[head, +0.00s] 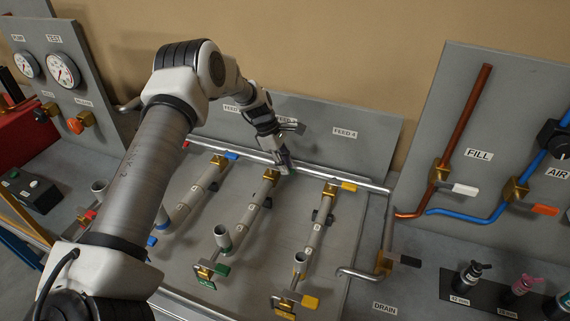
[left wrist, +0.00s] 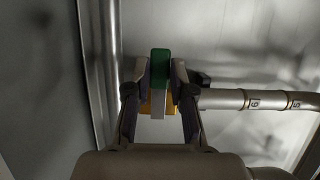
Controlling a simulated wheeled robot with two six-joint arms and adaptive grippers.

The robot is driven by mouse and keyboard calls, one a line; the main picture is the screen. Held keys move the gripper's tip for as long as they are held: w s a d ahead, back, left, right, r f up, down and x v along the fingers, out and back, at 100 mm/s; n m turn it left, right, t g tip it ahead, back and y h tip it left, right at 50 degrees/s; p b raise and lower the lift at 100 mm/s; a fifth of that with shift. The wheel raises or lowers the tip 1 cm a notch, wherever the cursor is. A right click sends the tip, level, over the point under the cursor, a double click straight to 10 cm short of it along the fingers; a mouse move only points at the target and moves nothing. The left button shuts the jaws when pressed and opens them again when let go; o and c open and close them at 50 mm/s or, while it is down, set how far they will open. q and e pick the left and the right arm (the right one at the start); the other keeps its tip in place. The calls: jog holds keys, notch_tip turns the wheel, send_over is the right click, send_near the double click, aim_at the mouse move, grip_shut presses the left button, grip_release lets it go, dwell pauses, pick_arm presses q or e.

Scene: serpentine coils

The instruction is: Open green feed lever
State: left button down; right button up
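The green feed lever (left wrist: 160,66) shows in the left wrist view between my left gripper's two fingers, with one finger close against each side. It stands crosswise to the grey feed pipe (left wrist: 225,99). Its brass valve (head: 271,174) sits at the top of the middle feed pipe in the head view. My left gripper (head: 284,162) is at this valve, just below the back panel, and looks closed onto the lever. In the head view the gripper hides the green lever. My right gripper is not in view.
A blue lever (head: 229,155) is to the left and a yellow lever (head: 348,186) to the right on neighbouring valves. A metal cross pipe (head: 318,176) runs close by the gripper. Lower green (head: 221,270) and yellow (head: 310,301) handles are nearer the front.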

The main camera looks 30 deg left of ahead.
pick_arm(q)
jog(key=shift+s+d+f+m, duration=0.1)
jog(key=shift+s+f+m, duration=0.15)
jog(key=shift+m, duration=0.15)
jog(key=shift+s+g+b, duration=0.1)
jog(key=shift+g+b, duration=0.2)
jog(key=shift+b, duration=0.15)
jog(key=shift+s+a+f+m+g+y+b, duration=0.1)
jog(key=shift+s+a+m+g+y+b, duration=0.6)
jog(key=shift+m, duration=2.2)
jog(key=shift+s+a+r+m+g+y+b, duration=0.1)
jog(key=shift+s+a+m+g+y+b, duration=0.65)
jog(key=shift+m, duration=2.15)
jog(key=shift+s+a+f+m+g+y+b, duration=0.2)
jog(key=shift+s+m+g, duration=0.9)
jog(key=shift+m, duration=1.8)
jog(key=shift+s+r, duration=0.1)
